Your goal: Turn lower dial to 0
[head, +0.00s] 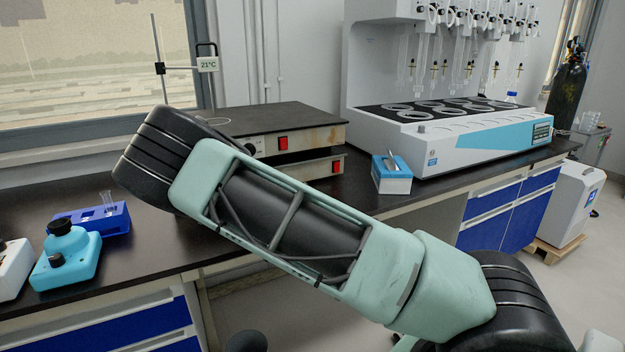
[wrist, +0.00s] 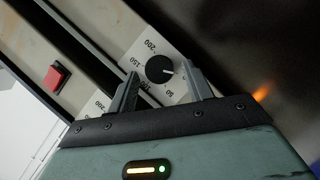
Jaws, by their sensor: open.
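In the wrist view a round black dial (wrist: 157,69) sits on a white scale plate (wrist: 147,47) marked 50 to 200, seen turned around. It appears to be the lower dial. A pale pointer mark on it faces right, near the low end of the scale; the exact reading is unclear. My gripper (wrist: 161,74) is open, one finger on each side of the dial; I cannot tell whether they touch it. In the head view two stacked hot plates (head: 285,117) stand on the bench. My arm hides the lower dial and my gripper there.
A second scale plate (wrist: 97,106), partly hidden, and a red switch (wrist: 54,78) lie at left in the wrist view. In the head view the upper dial (head: 253,146) shows above my arm. A blue-and-white box (head: 391,178) and a large distiller (head: 455,140) stand to the right.

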